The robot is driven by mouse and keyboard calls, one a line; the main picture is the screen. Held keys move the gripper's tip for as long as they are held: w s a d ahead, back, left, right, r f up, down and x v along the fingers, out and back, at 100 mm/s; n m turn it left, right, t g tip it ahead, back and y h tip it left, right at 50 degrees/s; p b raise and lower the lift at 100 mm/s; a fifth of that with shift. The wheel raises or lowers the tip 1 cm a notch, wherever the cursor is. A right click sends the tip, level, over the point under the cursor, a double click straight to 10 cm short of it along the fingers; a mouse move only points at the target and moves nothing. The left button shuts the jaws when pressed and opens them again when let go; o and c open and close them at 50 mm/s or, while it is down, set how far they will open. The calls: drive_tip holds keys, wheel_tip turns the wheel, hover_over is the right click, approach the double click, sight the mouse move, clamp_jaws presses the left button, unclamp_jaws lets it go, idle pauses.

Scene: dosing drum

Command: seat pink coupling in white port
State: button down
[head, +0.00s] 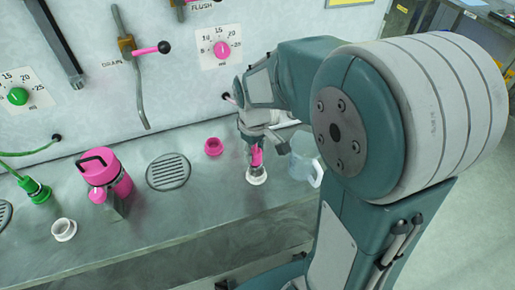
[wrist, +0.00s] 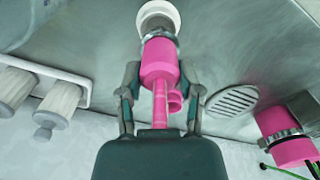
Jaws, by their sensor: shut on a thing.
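The pink coupling (head: 256,157) stands about upright on the bench side at the white port (head: 257,179). In the wrist view the pink coupling (wrist: 159,60) points its metal end at the white port (wrist: 158,12), and that end overlaps the ring. I cannot tell how deep the end sits in the port. In the head view my gripper (head: 256,139) is above the port, partly hidden by my arm.
A pink port (head: 213,146) lies just left of the coupling, and a clear jug (head: 306,168) stands close on its right. The panel wall rises behind.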

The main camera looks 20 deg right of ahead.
drive_tip(key=shift+d, duration=0.1)
idle(0.3)
drive_tip(key=shift+f, duration=0.3)
drive_tip(key=shift+f, duration=0.35)
drive_tip(key=shift+f, duration=0.1)
drive_tip(key=shift+f, duration=0.7)
